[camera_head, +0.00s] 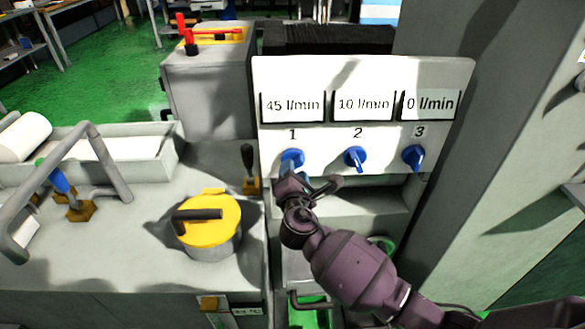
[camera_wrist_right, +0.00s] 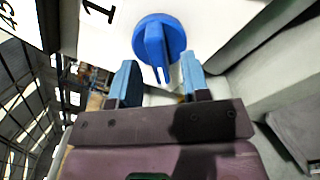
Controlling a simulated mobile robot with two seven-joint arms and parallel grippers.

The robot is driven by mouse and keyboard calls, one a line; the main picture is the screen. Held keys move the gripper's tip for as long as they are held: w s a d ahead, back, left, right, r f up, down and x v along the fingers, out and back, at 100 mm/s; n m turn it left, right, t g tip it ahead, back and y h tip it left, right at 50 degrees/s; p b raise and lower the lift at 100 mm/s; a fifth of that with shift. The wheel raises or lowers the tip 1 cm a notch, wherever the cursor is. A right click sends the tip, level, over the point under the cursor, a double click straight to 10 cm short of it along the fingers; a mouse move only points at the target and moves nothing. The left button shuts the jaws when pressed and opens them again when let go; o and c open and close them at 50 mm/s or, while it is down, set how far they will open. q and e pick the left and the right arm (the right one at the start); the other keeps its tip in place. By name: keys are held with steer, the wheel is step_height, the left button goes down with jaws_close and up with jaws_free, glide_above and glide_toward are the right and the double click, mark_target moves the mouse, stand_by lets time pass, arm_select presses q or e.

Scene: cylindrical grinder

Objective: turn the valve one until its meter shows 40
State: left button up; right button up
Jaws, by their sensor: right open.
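Valve one is a blue knob (camera_head: 292,159) under the number 1 on the white panel (camera_head: 325,141). Its meter (camera_head: 293,105) reads 45 l/min. My right gripper (camera_head: 290,174) is just below and in front of this knob. In the right wrist view the blue knob (camera_wrist_right: 158,45) lies ahead of the open right gripper (camera_wrist_right: 160,82), with its handle pointing down between the two blue fingertips. I cannot tell whether either finger touches the handle. My left gripper is not in view.
Valve two (camera_head: 355,157) and valve three (camera_head: 413,156) sit to the right; their meters (camera_head: 363,105) and (camera_head: 430,104) read 10 and 0 l/min. A yellow-topped cylinder (camera_head: 209,220) and a black lever (camera_head: 249,165) stand left of my right arm.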

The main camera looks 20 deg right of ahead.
steer(key=shift+x, duration=1.05)
steer(key=shift+c, duration=0.4)
jaws_close()
steer(key=shift+f+m+b, duration=0.1)
steer(key=shift+m+b, duration=0.25)
steer(key=shift+m, duration=0.55)
steer(key=shift+a+m, duration=0.1)
steer(key=shift+m, duration=0.7)
steer(key=shift+o, duration=0.4)
jaws_free()
